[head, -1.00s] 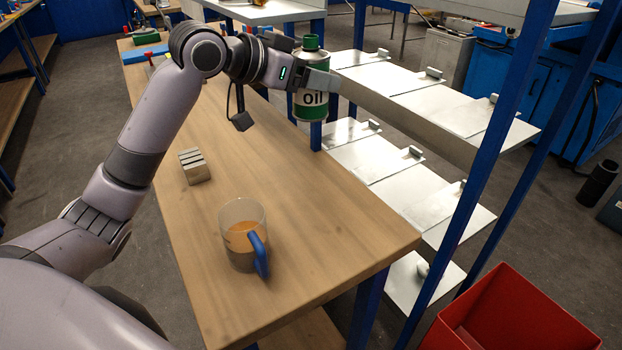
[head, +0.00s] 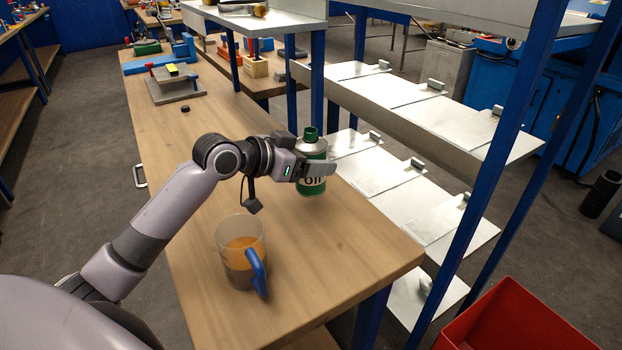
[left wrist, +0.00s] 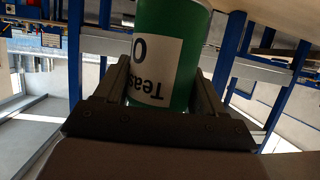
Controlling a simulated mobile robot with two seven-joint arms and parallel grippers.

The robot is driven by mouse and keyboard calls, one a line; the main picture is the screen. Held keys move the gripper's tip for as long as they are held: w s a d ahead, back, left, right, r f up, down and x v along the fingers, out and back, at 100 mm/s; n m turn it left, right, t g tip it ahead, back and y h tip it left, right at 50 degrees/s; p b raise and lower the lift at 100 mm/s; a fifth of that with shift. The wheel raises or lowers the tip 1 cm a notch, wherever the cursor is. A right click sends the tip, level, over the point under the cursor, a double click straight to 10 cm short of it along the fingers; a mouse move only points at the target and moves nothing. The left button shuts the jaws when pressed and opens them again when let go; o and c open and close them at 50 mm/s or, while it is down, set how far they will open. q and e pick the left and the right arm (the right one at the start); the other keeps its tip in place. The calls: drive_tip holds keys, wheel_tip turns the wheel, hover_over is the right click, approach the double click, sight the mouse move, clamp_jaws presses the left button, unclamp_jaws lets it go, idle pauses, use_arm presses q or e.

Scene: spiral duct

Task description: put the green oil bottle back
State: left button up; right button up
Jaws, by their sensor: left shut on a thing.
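My right gripper is not in view.
A clear jug (head: 240,255) with orange-brown liquid and a blue handle stands on the bench's near part. Metal shelves (head: 400,100) with blue posts stand at the right. A red bin (head: 510,320) is at the lower right.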

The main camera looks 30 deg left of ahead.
sight(308, 179)
use_arm(q)
drive_tip(key=shift+f, duration=2.3)
drive_tip(key=shift+f, duration=0.1)
drive_tip(key=o, duration=1.3)
drive_tip(key=shift+f, duration=0.1)
drive_tip(key=shift+o, duration=0.2)
drive_tip(key=shift+r, duration=0.25)
drive_tip(key=shift+s+a, duration=0.15)
drive_tip(key=shift+s, duration=0.1)
drive_tip(key=b+v, duration=0.1)
drive_tip(key=v, duration=1)
drive_tip(key=shift+s, duration=0.15)
drive_tip(key=shift+r, duration=0.1)
